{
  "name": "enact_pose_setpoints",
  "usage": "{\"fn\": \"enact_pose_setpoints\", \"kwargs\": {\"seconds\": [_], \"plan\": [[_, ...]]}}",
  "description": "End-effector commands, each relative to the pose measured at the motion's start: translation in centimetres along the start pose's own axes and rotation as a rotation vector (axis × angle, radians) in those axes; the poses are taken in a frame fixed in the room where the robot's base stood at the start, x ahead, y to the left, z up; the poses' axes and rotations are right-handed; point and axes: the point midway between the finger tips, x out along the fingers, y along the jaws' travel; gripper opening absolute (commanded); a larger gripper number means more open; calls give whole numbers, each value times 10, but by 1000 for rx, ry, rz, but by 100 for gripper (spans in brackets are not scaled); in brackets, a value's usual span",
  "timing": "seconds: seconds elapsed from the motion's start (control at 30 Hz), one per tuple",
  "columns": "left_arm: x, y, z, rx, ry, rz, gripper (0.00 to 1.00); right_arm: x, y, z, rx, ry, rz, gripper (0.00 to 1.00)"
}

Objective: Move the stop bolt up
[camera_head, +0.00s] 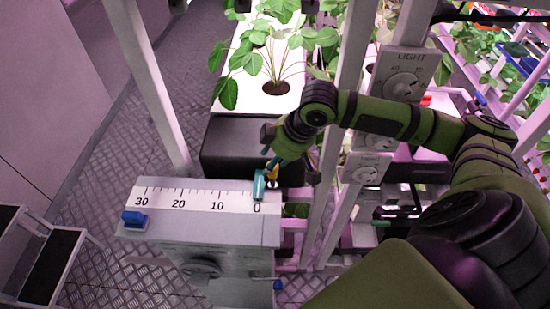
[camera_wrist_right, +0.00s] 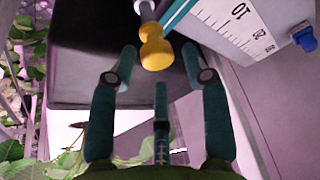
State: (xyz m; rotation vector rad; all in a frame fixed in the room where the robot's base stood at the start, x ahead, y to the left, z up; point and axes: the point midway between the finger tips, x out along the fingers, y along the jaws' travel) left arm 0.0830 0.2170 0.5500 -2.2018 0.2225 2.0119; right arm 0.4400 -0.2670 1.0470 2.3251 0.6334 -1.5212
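A yellow knob on a grey rod, which looks like the stop bolt (camera_wrist_right: 156,52), shows at the top of the right wrist view. In the head view it is a small yellow spot (camera_head: 273,173) by the 0 end of the white scale. My right gripper (camera_wrist_right: 160,60) is open, with one fingertip on either side of the knob and a gap on both sides. In the head view my right gripper (camera_head: 270,158) points down at the knob and partly hides it. A teal pointer (camera_head: 259,186) stands beside the knob at 0. My left gripper is not in view.
The grey box (camera_head: 200,232) bears the scale (camera_head: 190,200) and a blue block (camera_head: 134,217) near 30. A black planter (camera_head: 225,150) stands behind it. Pink posts (camera_head: 326,170) stand close to my right forearm.

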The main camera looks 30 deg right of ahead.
Motion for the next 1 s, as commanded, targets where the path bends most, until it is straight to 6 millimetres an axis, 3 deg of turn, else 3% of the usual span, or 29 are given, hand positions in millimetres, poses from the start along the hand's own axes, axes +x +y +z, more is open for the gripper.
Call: {"fn": "enact_pose_setpoints", "kwargs": {"seconds": [0.13,0.4,0.8,1.0], "plan": [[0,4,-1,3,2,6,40,1,0,2,1,-8,-2,54],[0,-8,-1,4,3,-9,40,-6,0,4,2,-13,0,54],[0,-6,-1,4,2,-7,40,-85,0,2,0,-11,4,54],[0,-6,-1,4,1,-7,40,-111,0,0,0,-10,2,54]]}}
